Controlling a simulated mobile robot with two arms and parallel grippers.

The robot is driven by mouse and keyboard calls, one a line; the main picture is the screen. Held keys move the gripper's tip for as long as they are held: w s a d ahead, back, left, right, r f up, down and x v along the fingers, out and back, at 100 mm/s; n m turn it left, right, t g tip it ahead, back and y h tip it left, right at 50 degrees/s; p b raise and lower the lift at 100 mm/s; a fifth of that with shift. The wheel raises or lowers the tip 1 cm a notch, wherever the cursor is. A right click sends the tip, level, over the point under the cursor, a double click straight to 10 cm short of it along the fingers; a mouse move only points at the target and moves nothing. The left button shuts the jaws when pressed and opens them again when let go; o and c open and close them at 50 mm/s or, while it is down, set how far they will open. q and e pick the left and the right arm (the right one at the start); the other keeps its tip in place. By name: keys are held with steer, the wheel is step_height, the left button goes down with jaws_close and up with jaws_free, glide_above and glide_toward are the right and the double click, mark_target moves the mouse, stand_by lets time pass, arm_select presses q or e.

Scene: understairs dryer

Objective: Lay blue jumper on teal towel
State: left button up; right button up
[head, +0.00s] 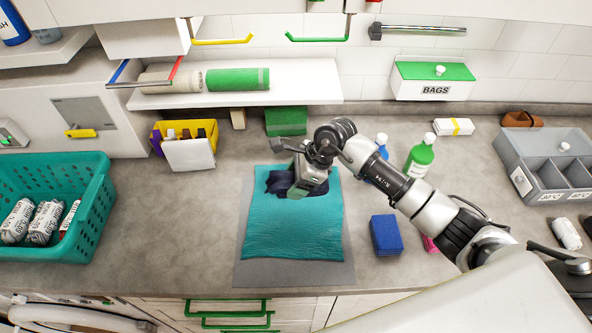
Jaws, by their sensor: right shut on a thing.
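The teal towel (293,228) lies flat on a grey mat (248,274) in the middle of the worktop. A dark blue bundled cloth, which looks like the blue jumper (275,183), is at the towel's back edge area. My right gripper (300,190) is over the jumper and shut on it, hiding part of it. I cannot tell whether the jumper rests on the towel or hangs just above it. My left gripper is not in view.
A teal basket (88,215) with rolled items stands at left. A blue block (386,234), a green bottle (420,157) and a grey divided box (545,165) are to the right. A shelf (300,82) overhangs the back. The worktop left of the mat is clear.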

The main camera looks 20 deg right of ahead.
steer(key=shift+f+b, duration=2)
steer(key=shift+f, duration=1.15)
steer(key=shift+w+f+b, duration=0.1)
steer(key=shift+f+b, duration=0.7)
steer(key=o, duration=1.1)
steer(key=shift+c, duration=0.2)
steer(key=shift+r, duration=0.1)
